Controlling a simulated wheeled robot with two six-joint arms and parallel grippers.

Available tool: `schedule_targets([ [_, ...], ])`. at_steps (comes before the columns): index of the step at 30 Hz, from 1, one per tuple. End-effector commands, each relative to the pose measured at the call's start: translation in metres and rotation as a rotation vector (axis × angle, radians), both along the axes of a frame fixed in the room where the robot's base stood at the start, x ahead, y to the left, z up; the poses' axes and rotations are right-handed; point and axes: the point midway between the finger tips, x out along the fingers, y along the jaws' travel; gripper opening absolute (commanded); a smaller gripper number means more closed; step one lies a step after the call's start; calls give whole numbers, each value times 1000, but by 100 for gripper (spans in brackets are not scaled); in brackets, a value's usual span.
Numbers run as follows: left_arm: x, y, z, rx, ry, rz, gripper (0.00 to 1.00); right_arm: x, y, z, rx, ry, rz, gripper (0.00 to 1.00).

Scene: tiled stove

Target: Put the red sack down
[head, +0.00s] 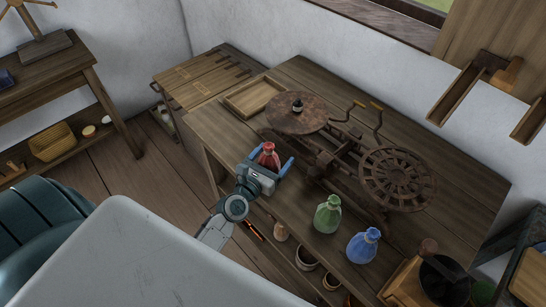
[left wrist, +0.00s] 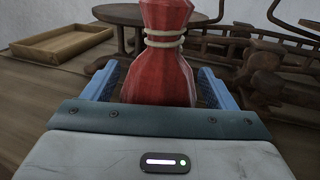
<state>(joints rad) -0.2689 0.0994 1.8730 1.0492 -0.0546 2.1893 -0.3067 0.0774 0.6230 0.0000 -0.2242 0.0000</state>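The red sack (head: 268,157) is upright between the two blue fingers of my left gripper (head: 270,162), at the front left part of the wooden workbench (head: 232,131). In the left wrist view the red sack (left wrist: 160,75) has a pale cord tied round its neck. My right gripper is in neither view.
A shallow wooden tray (head: 252,97) and a round-topped wheel device (head: 298,113) with a spoked wheel (head: 398,178) stand behind the sack. A green sack (head: 328,214) and a blue sack (head: 363,246) stand along the front edge to the right. Bare bench lies left of the gripper.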

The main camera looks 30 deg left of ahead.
Motion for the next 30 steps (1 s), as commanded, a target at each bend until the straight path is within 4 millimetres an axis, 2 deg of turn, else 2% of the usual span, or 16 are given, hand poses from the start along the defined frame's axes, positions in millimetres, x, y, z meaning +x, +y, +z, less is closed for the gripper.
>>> schedule_targets([
  [11, -1, 0, 6, 1, 0, 0, 79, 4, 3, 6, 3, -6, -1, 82],
  [24, -85, 6, -1, 0, 3, -1, 79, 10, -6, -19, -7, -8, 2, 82],
  [30, -110, 8, 1, 1, 1, 0, 79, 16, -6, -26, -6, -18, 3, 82],
])
